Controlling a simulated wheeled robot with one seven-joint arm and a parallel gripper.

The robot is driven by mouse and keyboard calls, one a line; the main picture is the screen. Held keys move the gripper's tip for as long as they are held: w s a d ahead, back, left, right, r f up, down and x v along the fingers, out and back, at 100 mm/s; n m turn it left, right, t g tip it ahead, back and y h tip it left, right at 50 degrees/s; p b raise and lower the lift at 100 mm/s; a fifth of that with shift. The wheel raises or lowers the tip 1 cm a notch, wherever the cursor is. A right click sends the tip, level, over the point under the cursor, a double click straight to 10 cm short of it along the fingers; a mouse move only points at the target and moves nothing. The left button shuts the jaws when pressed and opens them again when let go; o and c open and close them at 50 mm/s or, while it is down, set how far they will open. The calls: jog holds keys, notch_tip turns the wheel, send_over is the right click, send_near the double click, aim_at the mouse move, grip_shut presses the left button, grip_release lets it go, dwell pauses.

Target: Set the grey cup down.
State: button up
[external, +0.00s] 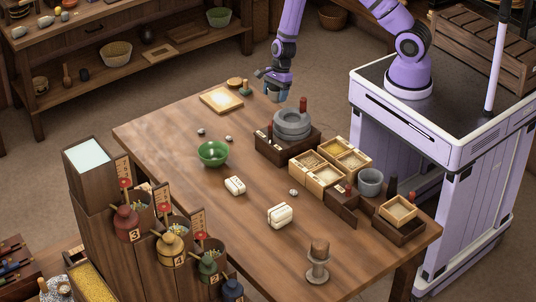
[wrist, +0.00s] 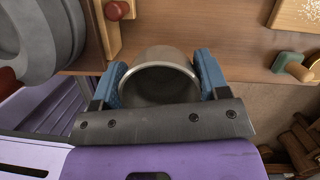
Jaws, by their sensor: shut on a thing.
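My gripper (external: 274,88) hangs at the far edge of the wooden table, beside the stone quern. In the wrist view its two blue fingers (wrist: 161,68) are shut on the sides of a grey cup (wrist: 160,54). The cup's round rim and dark inside face the wrist camera. In that view the cup overlaps the table's edge, partly over the tabletop and partly beyond it. In the external view the held cup is small and mostly hidden by the gripper, so whether it touches the table cannot be told.
The grey quern (external: 292,122) on its wooden box stands close by, with a red-knobbed handle. A pale board (external: 221,100) and a green-topped tool (external: 245,89) lie to the left. Another grey pot (external: 370,182) stands beside wooden trays (external: 310,160).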

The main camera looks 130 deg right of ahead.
notch_tip(320, 180, up, 5)
jog(key=shift+r, duration=0.1)
jog(key=shift+w+a+r, duration=0.1)
jog(key=shift+w+r, duration=0.05)
jog(key=shift+w, duration=0.2)
jog(key=w+a+f, duration=0.1)
jog(key=w+a, duration=0.3)
jog(key=w, duration=0.6)
jog(key=w+a, duration=0.3)
jog(key=w, duration=0.6)
jog(key=w+a+f, duration=0.1)
jog(key=w+a, duration=0.3)
jog(key=w, duration=0.6)
jog(key=w+a+r, duration=0.1)
jog(key=w+a, duration=0.4)
jog(key=a, duration=0.4)
jog(key=w+a+n, duration=0.1)
jog(key=w+a, duration=0.4)
jog(key=a, duration=0.5)
jog(key=w+a+r, duration=0.1)
jog(key=w+a, duration=0.5)
jog(key=a, duration=0.3)
jog(key=f, duration=1.5)
jog(key=shift+s+d, duration=0.15)
jog(key=shift+s, duration=0.15)
jog(key=shift+f, duration=0.1)
